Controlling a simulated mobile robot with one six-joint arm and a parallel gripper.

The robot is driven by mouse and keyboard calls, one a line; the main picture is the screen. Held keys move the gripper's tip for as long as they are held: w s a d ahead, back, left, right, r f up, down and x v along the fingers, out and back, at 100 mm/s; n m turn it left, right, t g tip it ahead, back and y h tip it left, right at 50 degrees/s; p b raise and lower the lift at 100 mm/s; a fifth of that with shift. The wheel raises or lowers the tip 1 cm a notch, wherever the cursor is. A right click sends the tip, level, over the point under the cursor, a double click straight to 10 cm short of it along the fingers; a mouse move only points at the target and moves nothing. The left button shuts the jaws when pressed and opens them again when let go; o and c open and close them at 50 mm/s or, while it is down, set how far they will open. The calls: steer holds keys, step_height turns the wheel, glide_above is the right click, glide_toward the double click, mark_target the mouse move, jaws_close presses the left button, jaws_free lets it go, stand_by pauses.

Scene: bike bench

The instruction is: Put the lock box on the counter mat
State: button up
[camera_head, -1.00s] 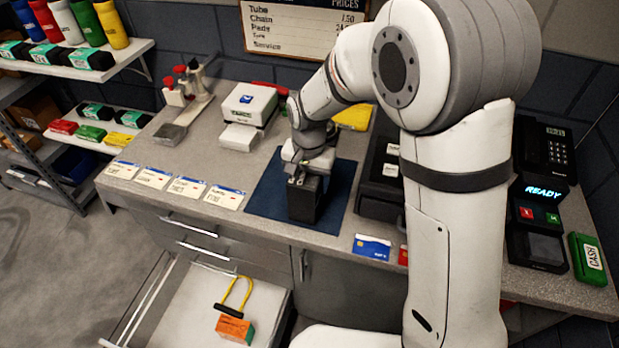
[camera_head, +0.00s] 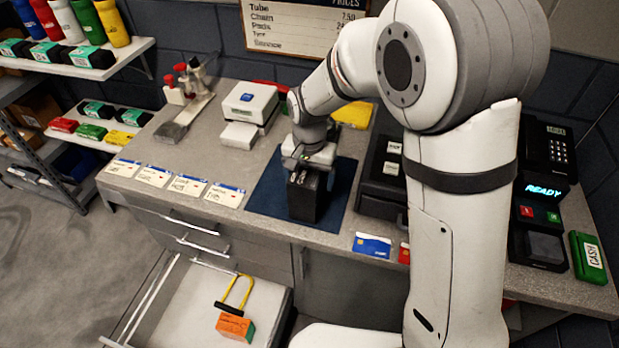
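The blue counter mat (camera_head: 266,197) lies on the grey counter. A dark upright box-like block (camera_head: 308,200) is over the mat, just below my gripper (camera_head: 301,176). Its lower end appears to rest on the mat. My gripper points down at the block's top. The fingers are small and dark against it, so I cannot tell whether they grip it. An orange box with a green side (camera_head: 235,327) lies in the open drawer, beside a yellow U-shaped lock (camera_head: 236,291) with a black bar. No readable label shows which box is the lock box.
The drawer (camera_head: 180,318) below the counter stands open. Price cards (camera_head: 187,185) line the counter's front edge. A white device (camera_head: 249,104) stands behind the mat to the left. A black case (camera_head: 384,185) is close on the right, with a blue card (camera_head: 372,245) in front.

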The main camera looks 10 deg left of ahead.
step_height(320, 180, up, 11)
steer(key=shift+r+b, duration=0.2)
steer(key=shift+b, duration=0.35)
steer(key=shift+s+d+r, duration=0.1)
steer(key=shift+d+r, duration=0.05)
steer(key=shift+d, duration=0.3)
steer(key=s+d+t, duration=0.1)
steer(key=s+d, duration=0.7)
steer(key=d, duration=0.3)
steer(key=s+d+r+n+t, duration=0.1)
steer(key=s+d+t, duration=0.1)
steer(key=s+d, duration=0.6)
steer(key=d, duration=0.4)
steer(key=shift+s+r+n, duration=0.3)
steer(key=shift+s, duration=0.05)
steer(key=shift+a, duration=0.1)
